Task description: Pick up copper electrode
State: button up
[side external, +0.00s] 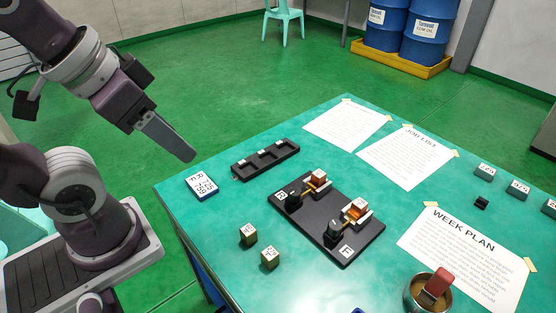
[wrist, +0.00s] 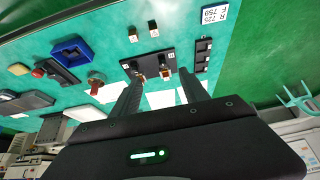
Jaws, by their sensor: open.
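A black fixture plate (side external: 300,228) lies on the teal table with two stations marked R and F. Each holds a copper-coloured block in a pale clamp, the R block (side external: 319,176) and the F block (side external: 355,209). Two small labelled cubes with brassy sides, one (side external: 248,234) and another (side external: 269,259), stand left of the plate. I cannot tell which piece is the copper electrode. My gripper (side external: 187,157) is raised at the left, apart from all these pieces. In the wrist view its fingers (wrist: 160,77) are spread and empty, with the plate (wrist: 136,65) beyond them.
A black slotted tray (side external: 240,173) and a number card (side external: 201,186) lie near the table's left edge. A round bowl (side external: 411,300) with a red-brown piece stands at front right. A blue tray (wrist: 60,49) shows in the wrist view.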

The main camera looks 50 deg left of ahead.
jog(key=m+g, duration=0.5)
jog(key=m, duration=1.1)
send_over(319, 173)
jog(key=s, duration=0.2)
notch_tip(319, 173, down, 16)
jog(key=f, duration=0.3)
jog(key=w+f+m, duration=0.1)
jog(key=f, duration=0.3)
jog(key=w+f+m, duration=0.1)
jog(key=f, duration=0.2)
jog(key=shift+f+g, duration=0.3)
jog(key=shift+f, duration=0.45)
grip_shut()
